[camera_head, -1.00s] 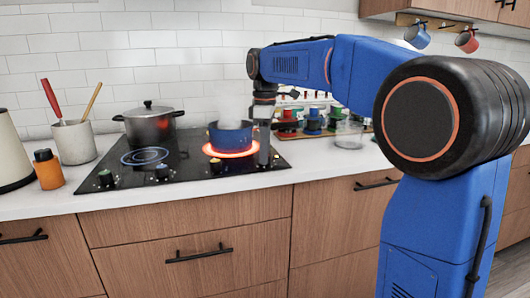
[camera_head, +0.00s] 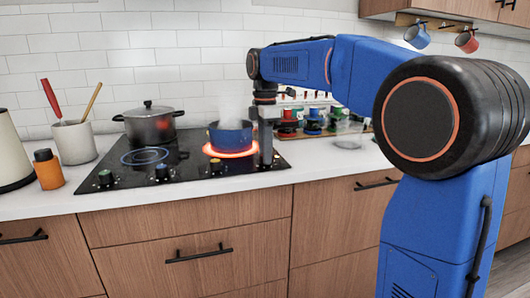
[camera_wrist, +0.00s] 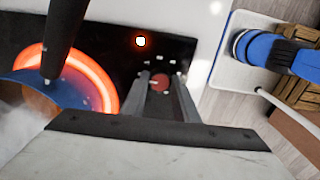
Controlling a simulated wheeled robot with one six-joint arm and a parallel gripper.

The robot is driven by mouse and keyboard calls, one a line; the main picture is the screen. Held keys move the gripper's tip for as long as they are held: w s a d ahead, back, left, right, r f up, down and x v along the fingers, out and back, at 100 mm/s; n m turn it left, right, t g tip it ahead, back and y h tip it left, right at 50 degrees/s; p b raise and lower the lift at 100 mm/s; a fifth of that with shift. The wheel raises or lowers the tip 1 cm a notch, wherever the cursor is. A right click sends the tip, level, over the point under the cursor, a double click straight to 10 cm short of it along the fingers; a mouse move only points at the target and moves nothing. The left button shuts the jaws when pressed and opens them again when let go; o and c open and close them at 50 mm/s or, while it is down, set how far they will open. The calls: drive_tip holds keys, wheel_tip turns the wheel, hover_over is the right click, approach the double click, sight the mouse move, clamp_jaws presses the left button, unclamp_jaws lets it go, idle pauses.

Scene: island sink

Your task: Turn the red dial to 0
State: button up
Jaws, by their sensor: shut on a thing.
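The red dial (camera_wrist: 160,82) sits on the black hob between the two fingers of my gripper (camera_wrist: 164,90) in the wrist view. A short pale line shows on its face. My gripper is shut on it, pointing down. In the head view my gripper (camera_head: 266,158) stands at the hob's front right corner and hides the dial. Small white marks lie around the dial, and a lit square (camera_wrist: 140,41) glows nearby. I cannot read any numbers.
A steaming blue pot (camera_head: 230,136) stands on a glowing red ring (camera_head: 212,151) just left of my gripper. A dark lidded pot (camera_head: 149,124) is farther left. A green dial (camera_head: 105,177) and others line the hob front. A glass bowl (camera_head: 348,136) stands right.

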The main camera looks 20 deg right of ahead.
drive_tip(key=o, duration=1.1)
drive_tip(key=shift+c, duration=0.2)
drive_tip(key=shift+r, duration=0.1)
wheel_tip(320, 180, up, 17)
drive_tip(key=shift+r, duration=0.15)
drive_tip(key=s+d+f+m+t, duration=0.2)
drive_tip(key=s+f+m, duration=0.7)
drive_tip(key=s+f, duration=0.8)
drive_tip(key=s+d+f+m+t, duration=0.2)
drive_tip(key=s+d+f+m, duration=0.3)
drive_tip(key=s+f, duration=1.2)
wheel_tip(320, 180, down, 3)
drive_tip(key=m, duration=0.4)
drive_tip(key=shift+t, duration=0.4)
